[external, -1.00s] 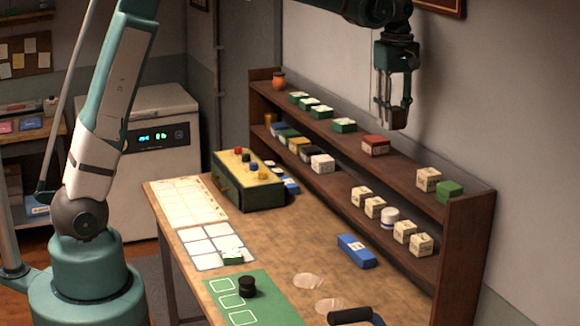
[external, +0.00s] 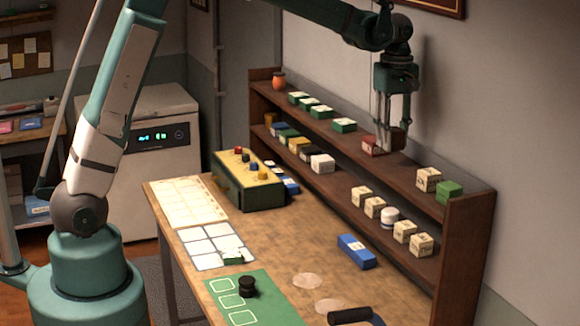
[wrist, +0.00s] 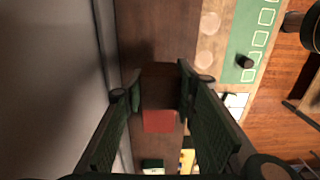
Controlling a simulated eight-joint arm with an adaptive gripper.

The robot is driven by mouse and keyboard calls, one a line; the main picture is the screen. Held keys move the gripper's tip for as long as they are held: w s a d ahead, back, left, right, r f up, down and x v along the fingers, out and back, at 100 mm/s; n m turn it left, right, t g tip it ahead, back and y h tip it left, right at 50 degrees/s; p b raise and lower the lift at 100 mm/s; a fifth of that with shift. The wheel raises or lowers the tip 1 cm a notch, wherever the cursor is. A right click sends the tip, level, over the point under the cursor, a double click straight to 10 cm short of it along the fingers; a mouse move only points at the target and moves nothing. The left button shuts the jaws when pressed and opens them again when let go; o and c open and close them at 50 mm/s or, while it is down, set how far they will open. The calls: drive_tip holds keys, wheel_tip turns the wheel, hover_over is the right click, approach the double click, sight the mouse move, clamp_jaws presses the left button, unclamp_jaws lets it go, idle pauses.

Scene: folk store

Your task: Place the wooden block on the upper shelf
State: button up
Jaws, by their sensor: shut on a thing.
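My gripper (external: 391,145) is shut on a brown wooden block (external: 399,139), which sits low over the upper shelf (external: 404,166). In the wrist view the block (wrist: 160,84) is between the two fingers (wrist: 159,88). A red box (external: 369,147) stands on the upper shelf right beside the block, on its left. In the wrist view the red box (wrist: 158,121) shows just below the block. I cannot tell whether the block touches the shelf or the red box.
Green boxes (external: 344,125) stand left of the red box on the upper shelf; a cream box (external: 428,179) and a green block (external: 450,191) stand to the right. The shelf between the red and cream boxes is bare. The wall is close behind.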

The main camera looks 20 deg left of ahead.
sight(392, 164)
drive_tip(key=shift+f, duration=0.1)
drive_tip(key=shift+f+p, duration=0.4)
drive_tip(key=shift+f, duration=1.6)
drive_tip(key=shift+f, duration=0.15)
drive_tip(key=o, duration=0.9)
drive_tip(key=shift+r, duration=0.2)
drive_tip(key=shift+r+b, duration=0.85)
drive_tip(key=shift+r, duration=5.1)
